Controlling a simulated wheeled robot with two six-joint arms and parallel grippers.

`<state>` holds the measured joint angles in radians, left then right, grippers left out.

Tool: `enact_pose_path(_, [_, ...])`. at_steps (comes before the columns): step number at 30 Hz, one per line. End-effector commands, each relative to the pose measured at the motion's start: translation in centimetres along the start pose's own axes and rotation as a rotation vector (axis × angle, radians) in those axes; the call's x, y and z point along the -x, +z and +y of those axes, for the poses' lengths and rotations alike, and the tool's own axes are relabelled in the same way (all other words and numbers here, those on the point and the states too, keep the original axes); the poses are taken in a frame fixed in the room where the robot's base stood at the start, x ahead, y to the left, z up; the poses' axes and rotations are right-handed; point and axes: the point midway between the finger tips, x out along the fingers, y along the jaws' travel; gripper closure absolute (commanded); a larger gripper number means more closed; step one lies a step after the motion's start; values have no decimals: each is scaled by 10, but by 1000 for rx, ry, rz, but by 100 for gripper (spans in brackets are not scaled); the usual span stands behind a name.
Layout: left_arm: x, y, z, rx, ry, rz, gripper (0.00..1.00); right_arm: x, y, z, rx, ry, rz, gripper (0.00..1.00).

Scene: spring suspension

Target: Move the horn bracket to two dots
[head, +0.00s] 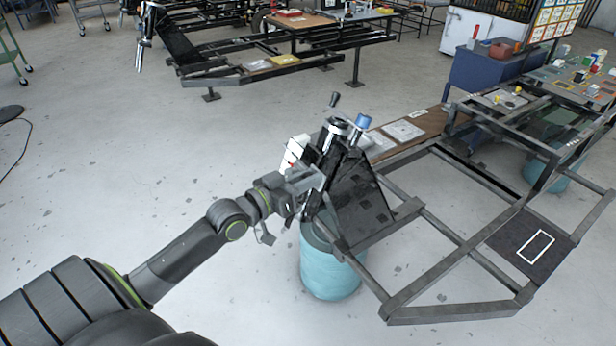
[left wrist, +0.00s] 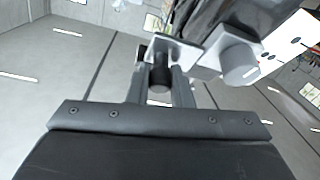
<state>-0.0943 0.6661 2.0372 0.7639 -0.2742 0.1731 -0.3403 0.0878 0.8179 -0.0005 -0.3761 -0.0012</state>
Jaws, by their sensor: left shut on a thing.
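My left gripper (head: 306,182) is at the upright dark assembly on the near end of the black frame. In the left wrist view its fingers (left wrist: 160,92) are shut on a small grey metal bracket (left wrist: 182,50), which I take to be the horn bracket. A grey cylinder (left wrist: 238,62) sits just right of the bracket; I cannot tell whether they are joined. A white panel (left wrist: 292,38) with black dots is at the right of that view. A white piece (head: 294,152) shows behind the gripper in the head view. My right gripper is not in view.
The black tubular frame (head: 455,312) stretches right, with a teal drum (head: 332,272) under its near end. A dark plate with a white rectangle outline (head: 536,246) lies on it. A blue-capped part (head: 362,122) tops the assembly. The floor left is mostly clear.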

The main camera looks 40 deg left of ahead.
Motion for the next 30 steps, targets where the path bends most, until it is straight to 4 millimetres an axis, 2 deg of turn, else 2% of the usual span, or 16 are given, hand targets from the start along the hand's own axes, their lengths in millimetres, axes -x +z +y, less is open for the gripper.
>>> enact_pose_path(1, [1, 8, -2, 0, 0, 0, 100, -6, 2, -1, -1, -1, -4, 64])
enact_pose_path(3, [2, 9, -2, 1, 0, 0, 100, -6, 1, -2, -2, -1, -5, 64])
enact_pose_path(13, [2, 8, -2, 1, 1, 0, 100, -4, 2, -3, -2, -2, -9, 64])
enact_pose_path(14, [2, 8, -2, 1, 1, 0, 77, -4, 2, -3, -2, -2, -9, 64])
enact_pose_path(18, [2, 8, -2, 1, 1, 0, 59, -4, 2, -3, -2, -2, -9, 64])
enact_pose_path(30, [8, 8, -3, -1, -1, -2, 59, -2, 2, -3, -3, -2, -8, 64])
